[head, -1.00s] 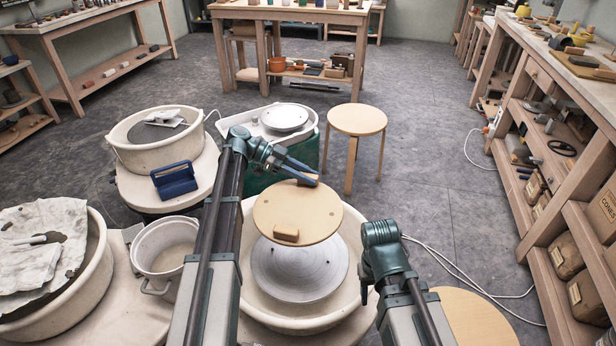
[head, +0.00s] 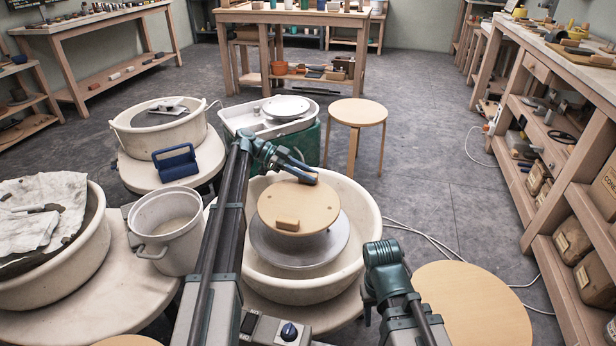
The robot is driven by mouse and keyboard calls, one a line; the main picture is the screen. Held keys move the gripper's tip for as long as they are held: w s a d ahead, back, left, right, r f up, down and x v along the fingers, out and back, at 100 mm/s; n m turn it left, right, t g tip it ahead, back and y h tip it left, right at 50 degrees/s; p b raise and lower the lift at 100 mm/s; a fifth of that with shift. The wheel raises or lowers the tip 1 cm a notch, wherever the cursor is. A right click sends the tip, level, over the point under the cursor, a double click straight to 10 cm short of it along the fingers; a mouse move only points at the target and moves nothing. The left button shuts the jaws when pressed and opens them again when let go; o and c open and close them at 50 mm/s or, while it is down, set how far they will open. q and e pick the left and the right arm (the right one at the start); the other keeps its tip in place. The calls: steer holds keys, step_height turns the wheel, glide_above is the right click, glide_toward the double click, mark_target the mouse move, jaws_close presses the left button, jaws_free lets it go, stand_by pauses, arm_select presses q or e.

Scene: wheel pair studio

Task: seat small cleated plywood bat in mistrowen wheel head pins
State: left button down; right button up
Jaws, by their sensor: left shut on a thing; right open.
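The small plywood bat (head: 300,208) is a round tan disc with two wooden cleats on top, one near and one far. My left gripper (head: 309,177) is shut on the far cleat. The bat is over the grey metal wheel head (head: 300,260), which sits in a cream splash pan (head: 357,262). The head's near and side rim shows around the bat; its pins are hidden. I cannot tell whether the bat touches the head. My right gripper (head: 371,311) is open and empty, low at the right of the pan, its fingers only partly visible.
A white bucket (head: 166,232) stands left of my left arm. A round stool (head: 357,114) is behind the pan and another stool top (head: 472,305) is at the right. Another wheel (head: 160,125) with a blue caddy (head: 176,163) stands at the far left.

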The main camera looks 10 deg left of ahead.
arm_select(q)
steer(key=shift+f, duration=0.1)
step_height(320, 180, down, 6)
steer(key=b, duration=0.5)
steer(key=shift+r+b, duration=0.25)
steer(key=shift+b, duration=0.1)
steer(key=shift+f, duration=0.1)
stand_by(0.6)
steer(key=shift+f+b, duration=1.2)
steer(key=shift+b, duration=0.1)
steer(key=shift+r, duration=0.1)
steer(key=c, duration=0.6)
jaws_free()
steer(key=shift+o, duration=0.2)
